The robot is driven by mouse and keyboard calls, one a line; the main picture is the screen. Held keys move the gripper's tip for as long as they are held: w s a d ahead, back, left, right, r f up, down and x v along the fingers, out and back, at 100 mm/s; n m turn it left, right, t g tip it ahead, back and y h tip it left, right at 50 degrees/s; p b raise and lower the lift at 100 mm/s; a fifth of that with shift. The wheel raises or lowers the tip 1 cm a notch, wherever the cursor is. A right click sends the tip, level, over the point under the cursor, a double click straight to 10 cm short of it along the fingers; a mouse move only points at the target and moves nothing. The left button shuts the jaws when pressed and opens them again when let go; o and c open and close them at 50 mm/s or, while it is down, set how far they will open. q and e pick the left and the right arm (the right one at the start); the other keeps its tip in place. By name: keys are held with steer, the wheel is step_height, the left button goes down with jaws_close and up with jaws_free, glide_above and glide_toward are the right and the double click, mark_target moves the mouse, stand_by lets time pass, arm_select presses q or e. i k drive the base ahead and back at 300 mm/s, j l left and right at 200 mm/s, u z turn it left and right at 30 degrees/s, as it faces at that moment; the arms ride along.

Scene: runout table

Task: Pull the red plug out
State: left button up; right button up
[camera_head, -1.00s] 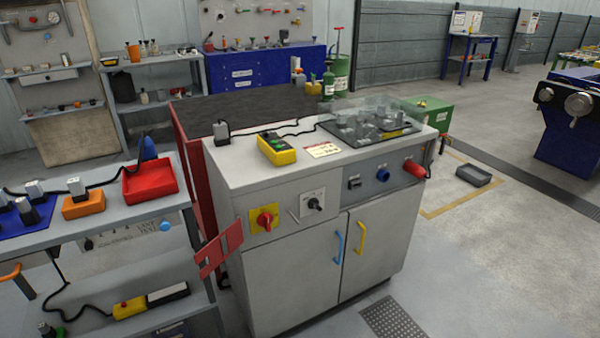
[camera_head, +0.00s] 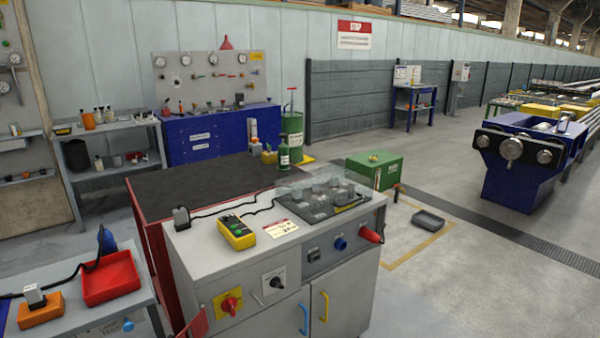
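The red plug (camera_head: 371,236) sticks out from the upper right of the front panel of the grey cabinet (camera_head: 215,272). It sits to the right of a round blue socket or knob (camera_head: 340,244) and a small dark fitting (camera_head: 314,255). Its inner end meets the panel; I cannot see how deep it sits. A dark cord seems to show near its outer end. Neither of my grippers is in view.
On the cabinet top are a yellow device (camera_head: 237,232), a black-and-grey adapter (camera_head: 181,217) and a clear-covered panel (camera_head: 325,205). A side table with a red tray (camera_head: 110,280) stands left. Floor to the right is open, with a dark tray (camera_head: 428,221) on it.

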mark_target(372, 238)
steer(key=i+l+u, duration=0.1)
steer(key=i+l, duration=0.2)
steer(key=i+l+u, duration=0.1)
steer(key=i+l, duration=0.2)
steer(key=i+l+u, duration=0.1)
steer(key=i+l, duration=0.15)
steer(key=l, duration=0.25)
steer(key=i+l+u, duration=0.1)
steer(key=i+l, duration=0.15)
steer(key=l, duration=0.2)
steer(key=i+l, duration=0.25)
steer(key=l, duration=0.15)
steer(key=i+u, duration=0.05)
